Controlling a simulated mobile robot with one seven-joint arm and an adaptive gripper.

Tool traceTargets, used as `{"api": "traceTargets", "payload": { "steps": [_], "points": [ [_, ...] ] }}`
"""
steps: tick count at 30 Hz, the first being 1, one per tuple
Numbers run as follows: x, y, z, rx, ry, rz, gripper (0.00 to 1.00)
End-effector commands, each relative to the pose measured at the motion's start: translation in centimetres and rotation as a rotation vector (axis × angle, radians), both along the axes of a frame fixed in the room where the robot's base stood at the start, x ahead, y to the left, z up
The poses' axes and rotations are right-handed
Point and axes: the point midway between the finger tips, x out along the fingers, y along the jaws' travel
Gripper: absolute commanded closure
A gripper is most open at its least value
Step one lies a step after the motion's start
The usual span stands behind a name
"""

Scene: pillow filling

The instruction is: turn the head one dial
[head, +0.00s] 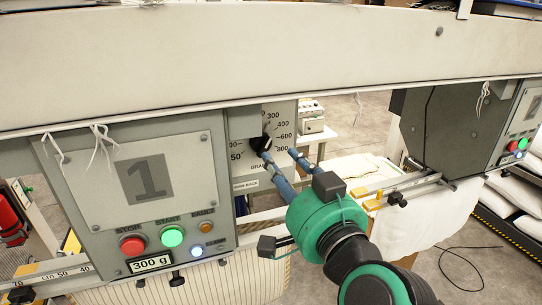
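The head one dial (259,143) is a black knob on a pale scale plate marked in grams, just right of the panel with a big "1" (146,177). My gripper (280,154) reaches up from the lower right with its two blue fingers spread apart. The left fingertip is at the dial's lower right edge in the picture; I cannot tell if it touches. The right fingertip is to the right of the dial, over the lower right of the scale. Nothing shows between the fingers. The fingers hide part of the scale and its lower lettering.
Left of the dial are a red stop button (132,246), a green start button (172,236) and a "300 g" label (150,264). A long beam (300,55) runs above. A clamp rail (390,187) lies right of my gripper. A second panel (520,125) is far right.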

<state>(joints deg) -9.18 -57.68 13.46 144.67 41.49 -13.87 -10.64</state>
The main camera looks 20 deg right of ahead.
Motion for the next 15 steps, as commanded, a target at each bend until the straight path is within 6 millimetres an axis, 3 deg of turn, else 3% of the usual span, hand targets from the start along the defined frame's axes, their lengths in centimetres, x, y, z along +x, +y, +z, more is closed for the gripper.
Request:
{"api": "traceTargets", "payload": {
  "steps": [15],
  "points": [
    [5.8, 0.0, -0.2, -0.001, 0.002, -0.001, 0.65]
  ]
}}
